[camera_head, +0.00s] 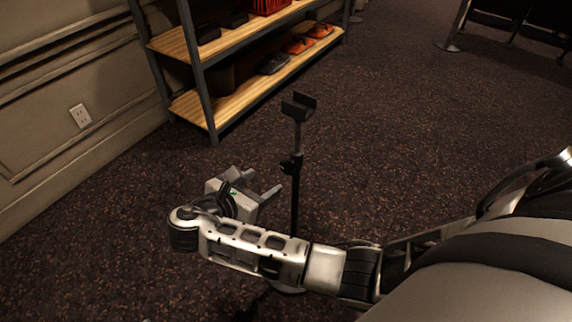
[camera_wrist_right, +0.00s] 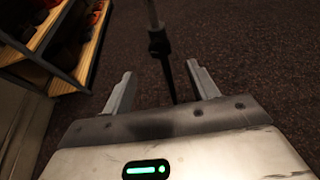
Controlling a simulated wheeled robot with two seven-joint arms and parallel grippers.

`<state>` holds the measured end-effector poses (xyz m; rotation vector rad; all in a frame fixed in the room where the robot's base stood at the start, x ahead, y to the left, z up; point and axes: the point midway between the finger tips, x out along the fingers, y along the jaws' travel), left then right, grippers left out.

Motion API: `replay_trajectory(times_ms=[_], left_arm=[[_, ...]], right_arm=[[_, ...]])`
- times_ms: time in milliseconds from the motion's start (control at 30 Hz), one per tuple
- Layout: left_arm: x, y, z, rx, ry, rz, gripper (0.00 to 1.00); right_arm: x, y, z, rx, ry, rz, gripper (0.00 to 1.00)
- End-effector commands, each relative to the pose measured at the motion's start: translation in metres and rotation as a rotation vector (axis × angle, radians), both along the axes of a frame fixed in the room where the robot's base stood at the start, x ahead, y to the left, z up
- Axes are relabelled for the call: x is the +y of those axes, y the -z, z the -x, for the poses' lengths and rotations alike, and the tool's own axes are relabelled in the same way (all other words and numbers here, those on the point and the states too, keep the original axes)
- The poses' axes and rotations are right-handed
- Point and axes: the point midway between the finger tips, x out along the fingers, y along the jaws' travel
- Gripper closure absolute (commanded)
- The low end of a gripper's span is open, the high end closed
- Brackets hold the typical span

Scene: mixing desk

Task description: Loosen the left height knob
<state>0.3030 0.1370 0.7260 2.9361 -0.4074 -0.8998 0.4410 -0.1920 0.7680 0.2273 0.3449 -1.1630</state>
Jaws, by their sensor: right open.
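A thin black stand (camera_head: 296,205) stands upright on the carpet, with a U-shaped cradle (camera_head: 299,106) on top. Partway up is a dark collar (camera_head: 291,165) with a small part sticking out to the left, which looks like the height knob; it is too small and dark to be sure. My right gripper (camera_head: 258,183) is open and empty, left of the pole and a little below the collar. In the right wrist view, the collar (camera_wrist_right: 159,46) shows beyond the open fingers (camera_wrist_right: 162,84), and the pole runs down between them in the picture. My left gripper is not in view.
A shelf unit with wooden boards (camera_head: 235,85) stands behind the stand at the left, holding orange and dark items. A panelled wall with an outlet (camera_head: 80,115) is at the left. Open carpet (camera_head: 400,130) lies right of the stand.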

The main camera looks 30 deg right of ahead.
Motion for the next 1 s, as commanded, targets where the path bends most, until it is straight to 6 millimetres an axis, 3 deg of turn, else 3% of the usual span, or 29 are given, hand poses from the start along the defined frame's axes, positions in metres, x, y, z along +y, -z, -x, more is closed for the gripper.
replay_trajectory(times_ms=[300, 500, 700, 1000], left_arm=[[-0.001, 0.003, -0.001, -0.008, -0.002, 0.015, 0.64], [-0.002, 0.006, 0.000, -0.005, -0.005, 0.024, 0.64], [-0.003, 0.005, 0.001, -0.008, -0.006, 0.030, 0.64], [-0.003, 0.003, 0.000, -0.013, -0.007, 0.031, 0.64]], right_arm=[[-0.062, 0.028, -0.025, -0.002, 0.003, 0.001, 0.41], [-0.088, 0.041, -0.036, -0.001, 0.000, 0.000, 0.41], [-0.100, 0.045, -0.042, -0.002, -0.001, -0.003, 0.41], [-0.101, 0.045, -0.042, -0.002, -0.001, -0.004, 0.44]])
